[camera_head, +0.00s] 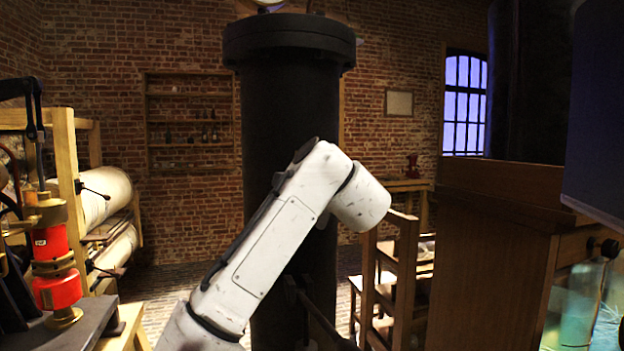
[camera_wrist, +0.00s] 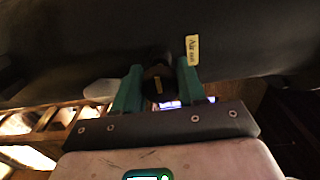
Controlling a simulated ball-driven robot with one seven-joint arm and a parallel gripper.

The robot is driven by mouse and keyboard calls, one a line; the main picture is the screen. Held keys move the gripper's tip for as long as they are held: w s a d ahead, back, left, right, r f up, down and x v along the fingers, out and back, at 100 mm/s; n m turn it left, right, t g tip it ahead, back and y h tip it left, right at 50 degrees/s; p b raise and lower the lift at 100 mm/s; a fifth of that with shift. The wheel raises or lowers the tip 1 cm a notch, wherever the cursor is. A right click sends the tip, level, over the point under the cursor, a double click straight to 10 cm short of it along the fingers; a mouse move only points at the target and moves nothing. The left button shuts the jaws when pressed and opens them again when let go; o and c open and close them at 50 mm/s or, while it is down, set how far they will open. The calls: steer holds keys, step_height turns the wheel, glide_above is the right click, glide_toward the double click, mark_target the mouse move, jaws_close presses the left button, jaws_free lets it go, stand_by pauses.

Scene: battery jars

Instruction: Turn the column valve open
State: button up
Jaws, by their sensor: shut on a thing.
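The dark column (camera_head: 290,110) stands upright in the middle of the head view, with my white arm in front of it. In the wrist view the column's dark curved surface (camera_wrist: 75,55) fills the upper part. A small dark valve handle (camera_wrist: 157,84) with a tiny yellow mark sits between the two teal fingers of my gripper (camera_wrist: 158,70), which is shut on it. A pale yellow label (camera_wrist: 192,50), apparently reading "Air on", is just right of the fingers. The head view does not show my gripper or the valve clearly.
At the left, a wooden frame (camera_head: 66,160) carries large pale rolls beside a red and brass device (camera_head: 52,245). At the right, a wooden cabinet (camera_head: 490,260) and a glass tank (camera_head: 590,300) stand close. Brick wall lies behind, with some open floor left of the column.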

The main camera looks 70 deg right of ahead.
steer(key=o, duration=0.8)
steer(key=shift+w+a, duration=0.2)
steer(key=shift+o, duration=1.1)
steer(key=shift+s+d, duration=0.1)
steer(key=shift+s, duration=0.1)
steer(key=b+v, duration=0.1)
steer(key=v, duration=0.9)
steer(key=shift+s+a+b, duration=0.2)
steer(key=shift+a+b, duration=0.1)
steer(key=shift+b, duration=0.1)
steer(key=shift+f, duration=0.1)
